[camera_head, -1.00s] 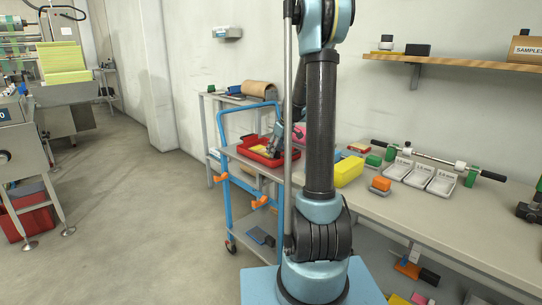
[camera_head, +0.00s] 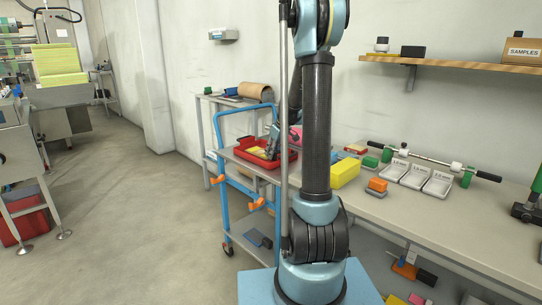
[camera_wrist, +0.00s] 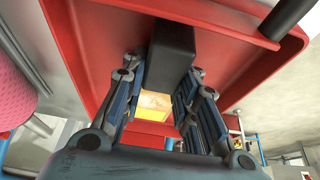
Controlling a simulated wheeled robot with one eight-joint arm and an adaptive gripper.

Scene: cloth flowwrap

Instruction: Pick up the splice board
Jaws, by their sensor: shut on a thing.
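In the wrist view, my gripper (camera_wrist: 168,85) is shut on a dark, near-black block (camera_wrist: 172,45), held between the two fingers. It may be the splice board, but no label shows. The block lies against or just over the red tray (camera_wrist: 95,40); I cannot tell whether it touches. A yellow and cream piece (camera_wrist: 154,105) shows between the fingers, nearer the palm in the picture. In the head view, my gripper (camera_head: 273,147) is down at the red tray (camera_head: 245,143) on the blue trolley, partly hidden by my own arm.
The blue trolley (camera_head: 223,190) has orange handles or clips and a lower shelf. The workbench (camera_head: 420,215) to the right carries a yellow block (camera_head: 345,172), white trays (camera_head: 415,176) and a green-ended roller (camera_head: 430,158). The floor (camera_head: 120,210) at left is open.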

